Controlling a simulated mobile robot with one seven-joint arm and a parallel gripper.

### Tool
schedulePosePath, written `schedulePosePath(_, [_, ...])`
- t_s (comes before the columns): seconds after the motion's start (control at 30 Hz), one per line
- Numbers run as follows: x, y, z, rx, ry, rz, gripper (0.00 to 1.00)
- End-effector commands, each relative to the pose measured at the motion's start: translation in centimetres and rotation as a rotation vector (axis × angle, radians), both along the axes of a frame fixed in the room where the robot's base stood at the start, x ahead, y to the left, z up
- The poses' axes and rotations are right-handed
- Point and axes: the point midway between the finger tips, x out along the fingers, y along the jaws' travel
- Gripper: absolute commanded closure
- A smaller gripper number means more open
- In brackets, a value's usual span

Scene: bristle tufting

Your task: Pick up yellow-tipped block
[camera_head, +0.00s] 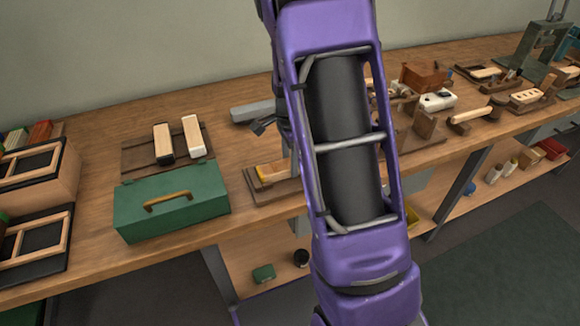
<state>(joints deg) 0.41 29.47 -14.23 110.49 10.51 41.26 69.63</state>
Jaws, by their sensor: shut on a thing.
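A pale wooden block with a yellow tip (271,173) lies in a low wooden tray (262,194) on the bench, just left of my purple arm. My arm covers the tray's right part and the block's right end. Only a narrow grey part of my gripper (293,160) shows, reaching down at the block's right end. The gripper is shut on the block; the fingertips and the contact are mostly hidden behind my arm. The block still appears low in the tray, and I cannot tell whether it is clear of it.
A green toolbox (172,201) stands left of the tray. Behind it, two pale blocks (193,137) lie on a brown board (136,156). A grey bar (252,111) lies behind the tray. Wooden tools and a plane (437,100) crowd the bench at right.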

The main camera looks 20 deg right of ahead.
Motion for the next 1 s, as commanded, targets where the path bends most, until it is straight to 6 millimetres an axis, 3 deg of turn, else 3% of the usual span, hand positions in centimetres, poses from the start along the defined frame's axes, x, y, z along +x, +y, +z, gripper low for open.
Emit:
schedulePosePath(0.03, [0.0, 0.0, 0.0, 0.000, 0.000, 0.000, 0.78])
schedulePosePath(0.17, [0.0, 0.0, 0.0, 0.000, 0.000, 0.000, 1.00])
schedulePosePath(0.47, [0.0, 0.0, 0.3, 0.000, -0.001, 0.000, 1.00])
schedulePosePath(1.0, [0.1, 0.0, 9.3, 0.001, -0.002, 0.000, 1.00])
